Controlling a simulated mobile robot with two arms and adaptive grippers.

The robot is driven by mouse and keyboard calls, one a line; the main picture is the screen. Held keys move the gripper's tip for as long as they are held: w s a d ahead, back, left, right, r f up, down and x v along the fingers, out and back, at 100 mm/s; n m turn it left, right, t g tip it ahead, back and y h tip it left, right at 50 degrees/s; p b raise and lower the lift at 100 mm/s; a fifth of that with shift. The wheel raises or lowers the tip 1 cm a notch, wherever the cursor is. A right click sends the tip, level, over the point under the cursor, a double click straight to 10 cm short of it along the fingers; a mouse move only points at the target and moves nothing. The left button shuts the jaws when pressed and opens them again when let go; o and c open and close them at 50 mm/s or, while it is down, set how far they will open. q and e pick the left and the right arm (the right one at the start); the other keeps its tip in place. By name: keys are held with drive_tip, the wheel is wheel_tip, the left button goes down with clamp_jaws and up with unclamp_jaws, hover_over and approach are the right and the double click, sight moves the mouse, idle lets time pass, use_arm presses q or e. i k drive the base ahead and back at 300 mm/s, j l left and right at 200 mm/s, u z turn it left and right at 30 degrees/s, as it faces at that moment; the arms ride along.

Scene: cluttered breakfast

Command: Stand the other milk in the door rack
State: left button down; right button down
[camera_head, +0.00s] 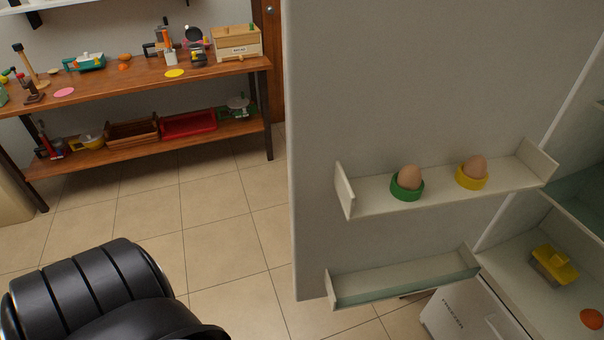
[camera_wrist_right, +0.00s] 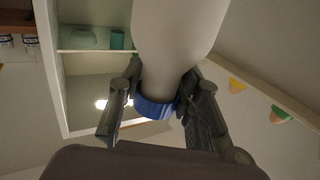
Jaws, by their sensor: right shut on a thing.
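A white bottle with a blue cap or collar, which looks like the milk (camera_wrist_right: 175,40), fills the upper middle of the right wrist view. My right gripper (camera_wrist_right: 160,88) is shut on it near the blue part (camera_wrist_right: 153,106). Neither the bottle nor this gripper shows in the head view. The open fridge door (camera_head: 400,85) carries two racks in the head view. The upper door rack (camera_head: 440,202) holds eggs in cups. The lower door rack (camera_head: 400,280) looks empty. My left gripper is not in view.
A green egg cup (camera_head: 407,189) and a yellow egg cup (camera_head: 471,180) stand apart on the upper rack. A yellow-lidded box (camera_head: 555,262) sits inside the fridge at right. A cluttered wooden bench (camera_head: 130,83) stands far left. The floor between is clear.

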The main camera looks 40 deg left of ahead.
sight(401, 277)
drive_tip(key=k+l+z, duration=0.15)
drive_tip(key=k+l, duration=1)
